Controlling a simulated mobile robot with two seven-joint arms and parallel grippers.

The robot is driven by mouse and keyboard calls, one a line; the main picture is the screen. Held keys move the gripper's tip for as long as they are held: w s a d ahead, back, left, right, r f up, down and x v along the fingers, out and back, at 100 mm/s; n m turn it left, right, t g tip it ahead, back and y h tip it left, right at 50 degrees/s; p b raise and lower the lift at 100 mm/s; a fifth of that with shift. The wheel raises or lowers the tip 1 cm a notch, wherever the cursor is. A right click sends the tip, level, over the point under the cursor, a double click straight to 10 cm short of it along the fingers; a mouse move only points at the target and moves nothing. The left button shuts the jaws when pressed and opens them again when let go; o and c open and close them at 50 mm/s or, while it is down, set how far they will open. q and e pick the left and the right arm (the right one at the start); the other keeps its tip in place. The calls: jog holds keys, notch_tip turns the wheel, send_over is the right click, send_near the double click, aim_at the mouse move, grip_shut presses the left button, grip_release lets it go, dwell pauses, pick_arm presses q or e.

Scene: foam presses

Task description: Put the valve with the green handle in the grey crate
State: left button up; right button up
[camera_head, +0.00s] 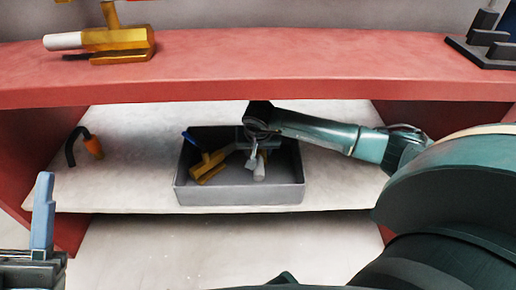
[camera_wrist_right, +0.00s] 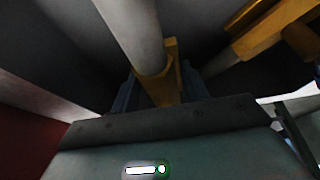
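The grey crate (camera_head: 240,192) stands on the white lower shelf. My right gripper (camera_head: 257,150) reaches down into it from above. In the right wrist view its bluish fingers (camera_wrist_right: 160,90) lie on either side of the brass part of a valve with a whitish handle (camera_wrist_right: 132,30). That pale handle also shows in the head view (camera_head: 259,172); I cannot tell whether the fingers press on the valve. A brass valve with a blue handle (camera_head: 210,168) lies in the crate's left part. I see no green handle. My left gripper (camera_head: 42,225) is at the lower left, only partly visible.
A brass valve with a white end (camera_head: 120,42) lies on the red upper shelf (camera_head: 270,65), whose front edge overhangs the lower shelf (camera_head: 120,185). A black and orange item (camera_head: 92,146) lies left of the crate. A dark grey object (camera_head: 485,45) stands at upper right.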

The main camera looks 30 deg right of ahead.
pick_arm(q)
jog(key=shift+r+h, duration=0.1)
jog(key=shift+h, duration=0.2)
pick_arm(e)
jog(key=o, duration=0.5)
jog(key=shift+c, duration=0.2)
jog(key=shift+r, duration=0.1)
jog(key=shift+r, duration=0.25)
jog(key=p+v, duration=0.1)
jog(key=v, duration=0.1)
jog(key=p+v, duration=0.1)
jog(key=v, duration=0.1)
jog(key=p+v, duration=0.2)
jog(key=shift+w+r, duration=0.15)
jog(key=shift+r, duration=0.35)
pick_arm(q)
notch_tip(320, 180, down, 7)
jog(key=n+g+y+p, duration=0.1)
jog(key=n+y+p, duration=0.1)
jog(key=n+y, duration=0.4)
jog(key=shift+s+d+f+n+g+y, duration=0.2)
jog(key=shift+s+d+n+g+y, duration=0.15)
jog(key=shift+y, duration=0.25)
pick_arm(e)
send_near(260, 175)
notch_tip(260, 175, down, 5)
jog(key=shift+w+r, duration=0.15)
